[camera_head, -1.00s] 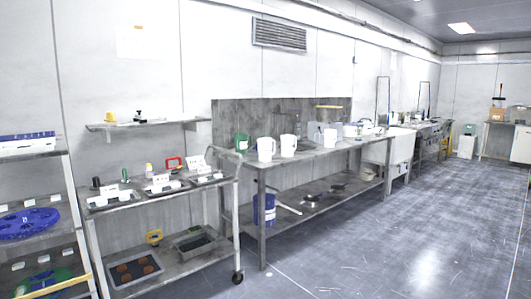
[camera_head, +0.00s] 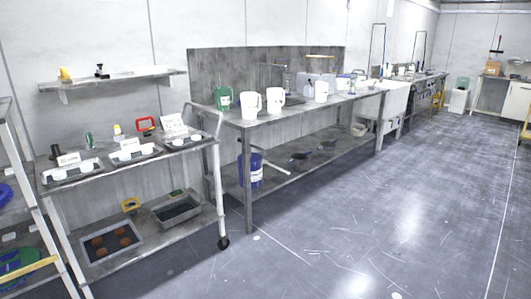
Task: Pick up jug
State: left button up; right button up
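Several jugs stand upright on the long grey metal bench (camera_head: 300,112). A white jug (camera_head: 251,106) is near the bench's left end. A second white jug (camera_head: 274,100) stands just right of it, and a white container (camera_head: 321,92) is further right. A green jug (camera_head: 223,99) stands at the left end by the back panel. I cannot tell which one the task means. Neither of my grippers shows in the view, and the bench is some distance away.
A wheeled metal cart (camera_head: 180,146) with labelled trays stands left of the bench. A blue bucket (camera_head: 253,170) is on the bench's lower shelf. A wall shelf (camera_head: 120,80) is above the cart. The floor (camera_head: 380,220) in front and right is clear.

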aim_at(248, 98)
jog(key=i, duration=1.2)
jog(key=i+l+u, duration=0.1)
jog(key=i, duration=0.45)
jog(key=i+l+u, duration=0.1)
jog(key=i, duration=0.5)
jog(key=i+l+u, duration=0.2)
jog(key=i+u, duration=0.15)
jog(key=i+l+u, duration=0.4)
jog(key=i, duration=0.15)
jog(key=i+l+u, duration=0.35)
jog(key=i+l, duration=0.05)
jog(key=i, duration=0.05)
